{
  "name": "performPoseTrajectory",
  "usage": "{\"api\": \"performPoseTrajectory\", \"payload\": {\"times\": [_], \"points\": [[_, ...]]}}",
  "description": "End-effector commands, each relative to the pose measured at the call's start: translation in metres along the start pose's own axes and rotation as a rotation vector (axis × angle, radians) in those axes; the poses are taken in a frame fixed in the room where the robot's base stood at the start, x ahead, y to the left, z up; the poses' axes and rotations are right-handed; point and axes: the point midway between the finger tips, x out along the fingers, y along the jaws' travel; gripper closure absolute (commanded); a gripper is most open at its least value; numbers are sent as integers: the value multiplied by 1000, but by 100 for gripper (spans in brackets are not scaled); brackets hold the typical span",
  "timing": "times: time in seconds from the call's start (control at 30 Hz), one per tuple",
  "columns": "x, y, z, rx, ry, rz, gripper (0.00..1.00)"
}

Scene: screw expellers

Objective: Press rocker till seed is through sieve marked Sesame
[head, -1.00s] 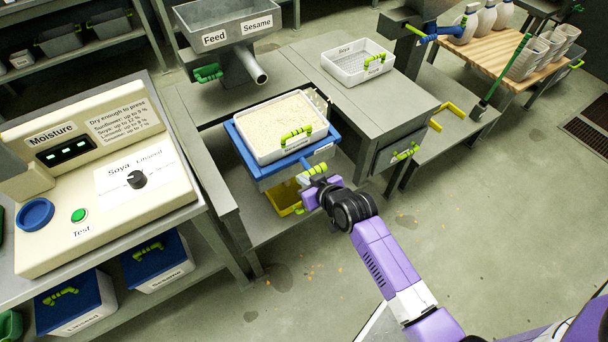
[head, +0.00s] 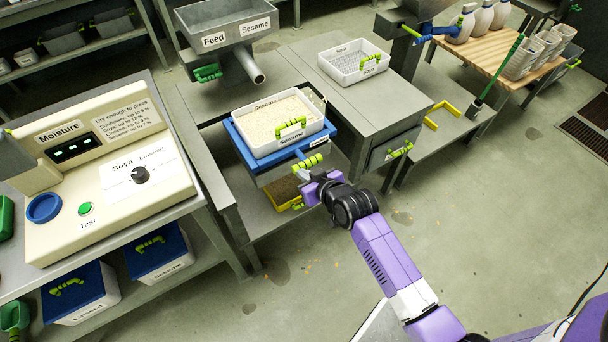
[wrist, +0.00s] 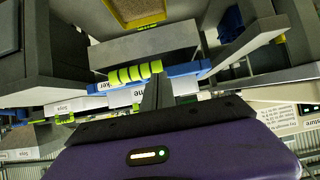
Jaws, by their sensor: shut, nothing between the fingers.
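The white sieve marked Sesame (head: 318,129) sits on a blue frame (head: 242,146) and holds pale seed (head: 272,117) below its rim. The rocker's green grip (head: 308,164) on a blue bar sticks out at the front; in the wrist view the grip (wrist: 135,73) lies just beyond my fingers. My gripper (head: 308,181) is shut and empty, close to the rocker; the wrist view shows its fingers (wrist: 157,92) together beside the grip. Whether they touch it I cannot tell. A yellow tray (head: 271,197) below holds brownish matter, partly hidden.
A hopper marked Feed and Sesame (head: 228,38) with a spout stands behind the sieve. A white Soya sieve (head: 350,75) stands on the bench to the right. The moisture tester (head: 105,170) stands at left.

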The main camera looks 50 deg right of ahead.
Motion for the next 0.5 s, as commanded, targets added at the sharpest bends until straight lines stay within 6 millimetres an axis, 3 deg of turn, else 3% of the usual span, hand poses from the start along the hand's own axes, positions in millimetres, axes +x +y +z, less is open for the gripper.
{"api": "performPoseTrajectory", "payload": {"times": [0.2, 0.5], "points": [[-48, 0, 10, -1, -2, 0, 100], [-82, 0, 12, 0, 0, 0, 100]]}}
